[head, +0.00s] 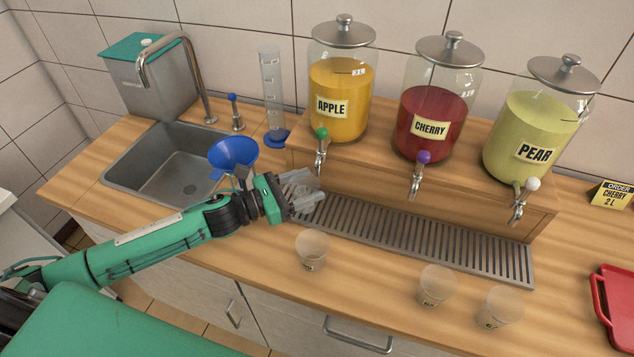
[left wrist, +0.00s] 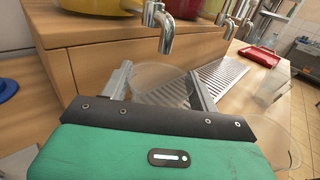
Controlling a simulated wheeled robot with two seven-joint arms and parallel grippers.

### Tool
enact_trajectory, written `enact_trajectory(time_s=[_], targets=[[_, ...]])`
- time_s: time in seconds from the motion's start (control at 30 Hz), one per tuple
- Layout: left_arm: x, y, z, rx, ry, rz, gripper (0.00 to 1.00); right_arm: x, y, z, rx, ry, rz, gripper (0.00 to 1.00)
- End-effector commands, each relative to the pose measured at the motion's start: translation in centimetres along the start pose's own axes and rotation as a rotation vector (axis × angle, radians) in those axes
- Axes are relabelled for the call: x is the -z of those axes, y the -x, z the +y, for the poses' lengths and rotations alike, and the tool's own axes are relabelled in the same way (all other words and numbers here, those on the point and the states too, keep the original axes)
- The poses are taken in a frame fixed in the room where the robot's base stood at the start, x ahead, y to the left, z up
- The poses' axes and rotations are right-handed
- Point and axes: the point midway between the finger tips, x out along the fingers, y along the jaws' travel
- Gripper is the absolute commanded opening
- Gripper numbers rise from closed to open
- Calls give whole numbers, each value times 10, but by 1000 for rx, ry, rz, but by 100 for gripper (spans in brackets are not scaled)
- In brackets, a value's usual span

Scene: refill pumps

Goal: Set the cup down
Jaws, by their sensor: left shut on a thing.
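My left gripper (head: 306,197) is shut on a clear cup (head: 297,180), at the left end of the slotted drip tray (head: 430,238). In the left wrist view the cup (left wrist: 157,76) shows between the two fingers, below a metal tap (left wrist: 163,30). In the head view the nearest tap is that of the apple jar, with a green knob (head: 321,134). The gripper hides part of the cup, and I cannot tell whether its base touches the tray. It looks empty. My right gripper is not in view.
Clear cups stand on the counter's front part: one left (head: 312,252), one middle (head: 437,287), one right (head: 499,308). Cherry (head: 432,128) and pear (head: 530,140) jars stand right of apple (head: 341,95). A blue funnel (head: 233,154) is near the sink (head: 165,165). A red tray (head: 617,305) is far right.

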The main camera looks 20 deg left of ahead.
Motion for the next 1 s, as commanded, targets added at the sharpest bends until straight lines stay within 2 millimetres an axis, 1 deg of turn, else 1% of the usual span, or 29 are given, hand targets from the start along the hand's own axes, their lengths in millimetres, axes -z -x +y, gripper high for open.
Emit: enact_trajectory(time_s=[0.07,0.23,0.3,0.37,0.63,0.73,0.77,0.8,1.0], targets=[[-4,-10,0,1,0,-3,37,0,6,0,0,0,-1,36],[-4,-35,0,0,0,-2,37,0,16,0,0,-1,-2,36],[9,-32,-1,0,5,2,37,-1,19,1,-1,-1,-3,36],[13,-31,-1,0,2,2,37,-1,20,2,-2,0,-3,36],[16,-31,-1,1,0,1,37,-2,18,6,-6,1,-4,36],[20,-31,-1,1,0,1,37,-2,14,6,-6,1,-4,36],[18,-31,-1,1,0,0,65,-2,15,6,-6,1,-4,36],[18,-31,-1,1,0,0,70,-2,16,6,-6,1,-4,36],[17,-31,-1,1,0,0,70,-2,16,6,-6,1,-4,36]])
